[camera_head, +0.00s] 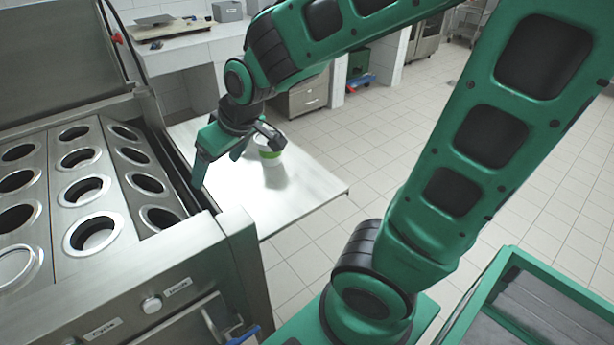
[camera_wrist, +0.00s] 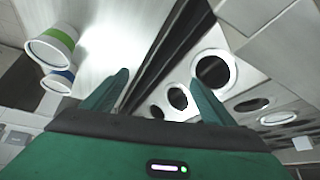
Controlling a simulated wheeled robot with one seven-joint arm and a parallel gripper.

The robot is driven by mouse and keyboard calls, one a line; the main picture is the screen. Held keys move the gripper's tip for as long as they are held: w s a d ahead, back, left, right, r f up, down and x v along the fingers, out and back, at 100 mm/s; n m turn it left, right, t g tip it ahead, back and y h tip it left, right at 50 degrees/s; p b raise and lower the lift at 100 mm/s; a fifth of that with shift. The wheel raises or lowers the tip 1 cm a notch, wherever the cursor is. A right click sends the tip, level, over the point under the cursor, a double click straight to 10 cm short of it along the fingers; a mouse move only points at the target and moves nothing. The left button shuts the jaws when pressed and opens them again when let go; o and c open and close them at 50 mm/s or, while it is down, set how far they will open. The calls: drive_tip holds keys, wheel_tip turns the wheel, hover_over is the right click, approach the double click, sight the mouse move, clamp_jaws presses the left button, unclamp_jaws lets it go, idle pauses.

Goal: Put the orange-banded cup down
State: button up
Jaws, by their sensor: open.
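I see no cup with an orange band in either view. My gripper (camera_head: 219,168) is open, beside the right edge of the steel machine, with nothing visible between its fingers. In the wrist view my gripper (camera_wrist: 160,84) has its two green fingers spread apart, over the machine's edge. A white cup with a green band (camera_head: 269,153) stands on the white side table, right of my gripper. The green-banded cup (camera_wrist: 50,45) also shows in the wrist view, near a white cup with a blue band (camera_wrist: 59,80).
The steel machine (camera_head: 130,272) has rows of round holes, mostly dark; the near-left hole (camera_head: 14,267) looks pale inside. The white side table (camera_head: 300,195) is bare toward its front. A green-framed cart (camera_head: 555,283) is at lower right. Tiled floor lies open beyond.

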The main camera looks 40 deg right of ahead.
drive_tip(key=s+d+m+g, duration=0.3)
drive_tip(key=s+d, duration=0.5)
drive_tip(key=s, duration=0.3)
drive_tip(key=s+d+m+g+h, duration=0.1)
drive_tip(key=s+d+m+g, duration=0.2)
drive_tip(key=s+d+m, duration=0.3)
drive_tip(key=s+d, duration=0.3)
drive_tip(key=s, duration=0.2)
drive_tip(key=shift+s+d+h, duration=0.2)
drive_tip(key=shift+s+h, duration=0.05)
drive_tip(key=shift+h, duration=0.05)
